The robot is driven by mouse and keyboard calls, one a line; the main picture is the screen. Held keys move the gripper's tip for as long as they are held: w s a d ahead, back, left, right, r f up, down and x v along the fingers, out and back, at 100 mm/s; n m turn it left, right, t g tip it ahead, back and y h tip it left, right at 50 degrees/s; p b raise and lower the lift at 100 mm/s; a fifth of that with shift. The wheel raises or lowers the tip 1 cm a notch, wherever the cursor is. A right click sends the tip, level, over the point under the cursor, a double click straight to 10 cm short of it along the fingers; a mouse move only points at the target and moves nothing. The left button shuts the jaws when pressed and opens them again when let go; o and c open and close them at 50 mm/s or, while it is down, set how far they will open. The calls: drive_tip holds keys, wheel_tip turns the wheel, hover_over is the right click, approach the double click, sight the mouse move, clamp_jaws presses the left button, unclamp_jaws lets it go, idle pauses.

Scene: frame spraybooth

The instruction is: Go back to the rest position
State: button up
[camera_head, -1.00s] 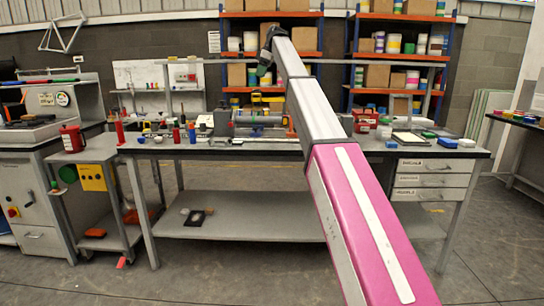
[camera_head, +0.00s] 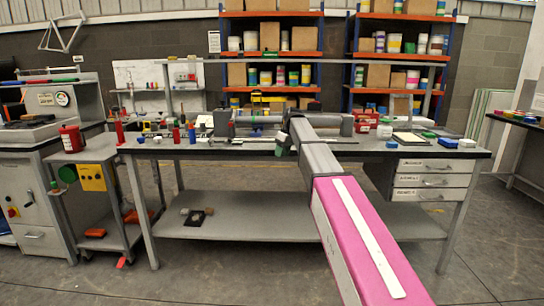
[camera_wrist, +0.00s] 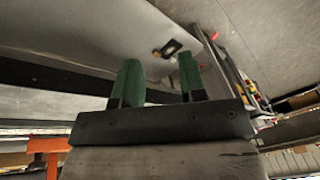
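My gripper (camera_wrist: 160,78) shows in the wrist view with two green fingers standing apart and nothing between them, so it is open and empty. In the head view my gripper (camera_head: 281,148) is small, at the end of my pink and grey arm, in front of the workbench (camera_head: 240,147) near its front edge. Its fingers are hard to make out there. Beyond the fingers in the wrist view lies the bench's lower shelf (camera_wrist: 95,30) with a small black item (camera_wrist: 171,48) on it.
Bottles, tools and a grey machine (camera_head: 255,124) stand on the benchtop. A drawer unit (camera_head: 433,180) is at the bench's right. A trolley with a red can (camera_head: 72,138) stands at the left. Shelving (camera_head: 270,55) is behind. The floor in front (camera_head: 200,275) is clear.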

drive_tip(key=s+d+f+m+h, duration=0.1)
drive_tip(key=s+d+f+m, duration=0.25)
drive_tip(key=s+f, duration=0.65)
drive_tip(key=s+d+f+m+h, duration=0.15)
drive_tip(key=s+d+f, duration=0.35)
drive_tip(key=s+f, duration=0.5)
drive_tip(key=s+d+f+m, duration=0.2)
drive_tip(key=s+d+f, duration=0.1)
drive_tip(key=s+f, duration=0.3)
drive_tip(key=s+d+f+m, duration=0.3)
drive_tip(key=s+f, duration=0.4)
drive_tip(key=s, duration=0.3)
drive_tip(key=shift+s+f+h, duration=0.15)
drive_tip(key=shift+h, duration=0.2)
